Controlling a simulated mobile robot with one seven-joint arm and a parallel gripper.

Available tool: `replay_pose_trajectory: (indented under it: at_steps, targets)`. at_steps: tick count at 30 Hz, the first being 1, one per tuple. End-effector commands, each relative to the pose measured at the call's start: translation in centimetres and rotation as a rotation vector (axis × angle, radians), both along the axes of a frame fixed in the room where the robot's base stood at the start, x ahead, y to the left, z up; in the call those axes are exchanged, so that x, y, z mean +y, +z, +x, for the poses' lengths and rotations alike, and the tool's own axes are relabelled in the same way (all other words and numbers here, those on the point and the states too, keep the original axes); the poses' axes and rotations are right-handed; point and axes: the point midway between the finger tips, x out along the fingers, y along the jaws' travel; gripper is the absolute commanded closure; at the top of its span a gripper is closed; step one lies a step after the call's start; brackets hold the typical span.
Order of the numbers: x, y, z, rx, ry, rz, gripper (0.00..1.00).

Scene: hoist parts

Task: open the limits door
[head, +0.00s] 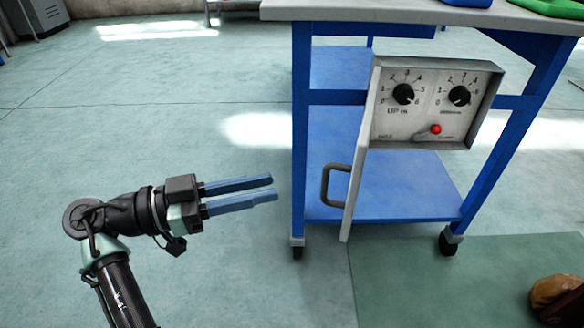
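The limits door (360,155) is a pale grey panel at the left edge of a control box (430,105) in the head view. It stands swung out from the box, seen nearly edge-on, and the box's dials show. A dark U-shaped handle (327,186) sticks out from the door's left face. My gripper (273,187) is to the left of the handle in the picture, apart from it, and points right. Its two blue fingers are parallel with a narrow gap between them, and nothing shows in the gap.
The box is on a blue wheeled cart (300,150) with a grey top (380,12) and a blue lower shelf (410,195). A red knob (436,129) sits under the dials. Green floor is clear around my gripper. A brown object (556,290) lies at the lower right.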

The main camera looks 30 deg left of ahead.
Motion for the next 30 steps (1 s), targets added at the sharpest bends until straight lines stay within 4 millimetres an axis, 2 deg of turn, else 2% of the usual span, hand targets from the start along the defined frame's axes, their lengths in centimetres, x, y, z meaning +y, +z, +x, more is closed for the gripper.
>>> replay_pose_trajectory:
  at_steps: [3, 7, 24, 27, 29, 30]
  targets:
    - [1.1, 0.2, -1.1, 0.000, 0.001, 0.000, 0.73]
    - [1.5, 0.0, -1.7, 0.000, 0.000, 0.000, 0.73]
    - [1.6, 0.0, -1.7, 0.000, -0.001, 0.001, 0.73]
    - [1.1, 0.5, -0.7, 0.025, 0.011, 0.012, 0.73]
    - [0.4, 1.3, 0.8, 0.068, 0.040, 0.029, 0.73]
    - [-0.3, 2.1, 2.3, 0.104, 0.071, 0.046, 0.73]
